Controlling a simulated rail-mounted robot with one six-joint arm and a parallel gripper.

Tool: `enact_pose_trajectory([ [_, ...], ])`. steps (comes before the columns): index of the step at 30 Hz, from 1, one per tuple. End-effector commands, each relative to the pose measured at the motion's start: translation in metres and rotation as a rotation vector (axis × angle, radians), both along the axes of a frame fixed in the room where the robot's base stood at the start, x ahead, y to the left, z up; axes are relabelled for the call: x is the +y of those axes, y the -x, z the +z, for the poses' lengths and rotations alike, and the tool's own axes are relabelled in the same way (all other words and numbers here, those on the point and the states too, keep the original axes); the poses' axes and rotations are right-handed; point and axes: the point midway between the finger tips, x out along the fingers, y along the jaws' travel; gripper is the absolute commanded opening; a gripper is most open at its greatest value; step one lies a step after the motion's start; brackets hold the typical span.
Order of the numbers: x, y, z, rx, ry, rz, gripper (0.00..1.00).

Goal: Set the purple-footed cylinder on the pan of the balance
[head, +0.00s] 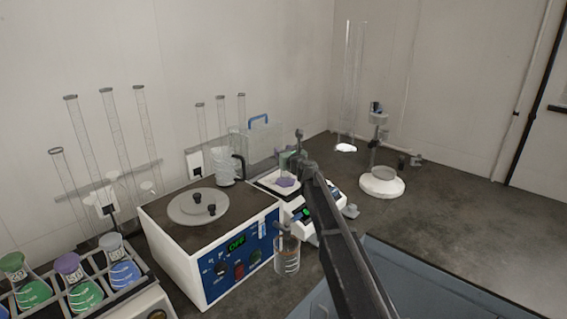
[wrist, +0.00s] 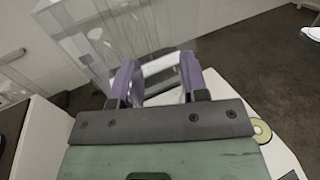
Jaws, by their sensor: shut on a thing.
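The purple-footed cylinder shows in the head view as a small purple foot (head: 286,182) over the top of the balance. Its clear body is hard to make out. The white balance (head: 299,225) has a lit green display, and its light top (head: 268,181) shows around the foot. I cannot tell whether the foot touches the pan or hangs just above it. My gripper (head: 289,159) is above the foot. In the wrist view my gripper (wrist: 159,70) has its two purplish fingers closed on a clear, faint piece of the cylinder. The pan is hidden there.
A clear box with a blue handle (head: 259,121) stands behind the balance. A white round-based stand (head: 381,184) is at right. The dark counter is clear farther right.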

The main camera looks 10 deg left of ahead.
Motion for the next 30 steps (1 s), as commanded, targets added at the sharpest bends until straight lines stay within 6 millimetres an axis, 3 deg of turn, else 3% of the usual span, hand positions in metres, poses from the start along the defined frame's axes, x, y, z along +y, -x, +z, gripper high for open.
enact_pose_trajectory([
  [9,0.000,0.000,-0.003,0.000,0.000,0.000,0.00],
  [10,0.000,0.000,-0.003,0.000,0.000,0.000,0.42],
  [15,0.000,0.000,-0.002,0.000,0.000,0.000,0.66],
  [25,0.000,0.000,0.004,0.000,0.000,0.000,0.66],
  [30,-0.016,0.026,0.001,0.000,0.000,-0.001,0.66],
])
